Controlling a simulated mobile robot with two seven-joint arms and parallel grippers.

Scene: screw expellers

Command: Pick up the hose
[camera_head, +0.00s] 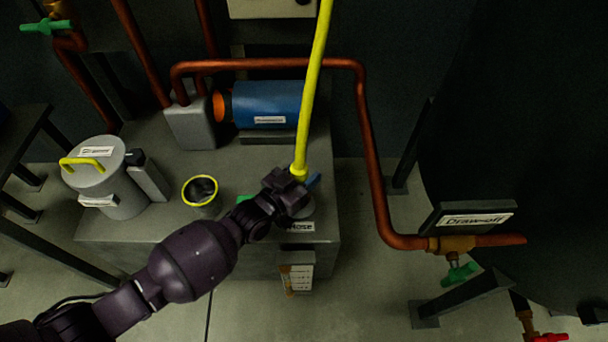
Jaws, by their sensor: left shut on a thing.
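The yellow hose (312,95) rises from near my left gripper to the top edge of the view, leaning slightly right. My left gripper (297,182) is at the hose's lower end, over the right part of the grey plinth. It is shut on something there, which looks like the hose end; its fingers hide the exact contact. A label reading "Hose" (301,227) shows on the plinth just below the gripper, partly covered by it. My right gripper is not in view.
The plinth (165,225) carries a blue motor (270,103), a yellow-rimmed cup (200,190) and a grey canister (95,180) with a yellow handle. A copper pipe (371,165) runs down at right to a "Draw-off" sign (474,219) and green valve (460,274).

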